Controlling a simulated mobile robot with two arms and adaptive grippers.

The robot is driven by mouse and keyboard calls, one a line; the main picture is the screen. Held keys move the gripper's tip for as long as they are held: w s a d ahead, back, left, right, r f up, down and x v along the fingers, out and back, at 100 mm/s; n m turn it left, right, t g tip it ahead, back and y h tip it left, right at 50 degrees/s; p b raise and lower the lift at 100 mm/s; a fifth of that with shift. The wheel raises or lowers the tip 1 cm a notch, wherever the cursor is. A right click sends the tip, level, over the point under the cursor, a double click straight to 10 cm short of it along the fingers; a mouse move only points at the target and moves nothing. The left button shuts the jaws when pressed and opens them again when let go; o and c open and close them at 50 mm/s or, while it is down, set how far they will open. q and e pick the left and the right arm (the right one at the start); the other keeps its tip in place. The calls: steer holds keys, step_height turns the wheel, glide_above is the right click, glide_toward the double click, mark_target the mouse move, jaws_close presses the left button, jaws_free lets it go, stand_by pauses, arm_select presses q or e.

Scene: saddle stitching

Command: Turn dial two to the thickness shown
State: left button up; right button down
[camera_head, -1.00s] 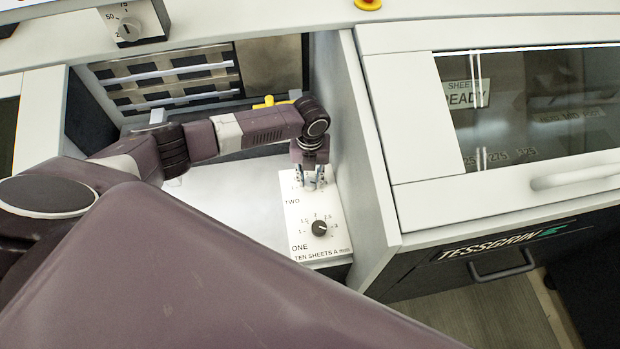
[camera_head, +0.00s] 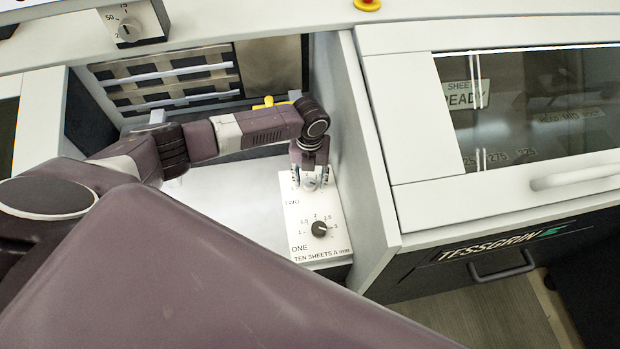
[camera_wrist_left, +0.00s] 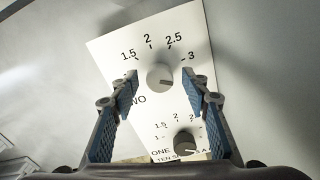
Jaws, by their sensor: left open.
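Dial two is a pale round knob (camera_wrist_left: 160,77) on a white panel (camera_wrist_left: 105,52). Its scale shows 1.5, 2, 2.5 and 3, with the lowest mark covered by a finger. A small dark mark shows on the knob's lower right; I cannot tell surely which number the knob points to. My left gripper (camera_head: 311,184) points down over the dial, and in the left wrist view (camera_wrist_left: 159,76) its blue-padded fingers stand open either side of the knob, with gaps visible. Dial one has a dark knob (camera_head: 319,228) nearer the panel's front. My right gripper is out of view.
A white wall (camera_head: 350,130) rises close to the right of the panel. A yellow part (camera_head: 268,102) lies behind my left forearm. Another dial box (camera_head: 133,22) is at upper left.

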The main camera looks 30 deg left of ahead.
mark_target(310, 182)
arm_select(q)
step_height(310, 182, up, 12)
stand_by(0.6)
stand_by(0.4)
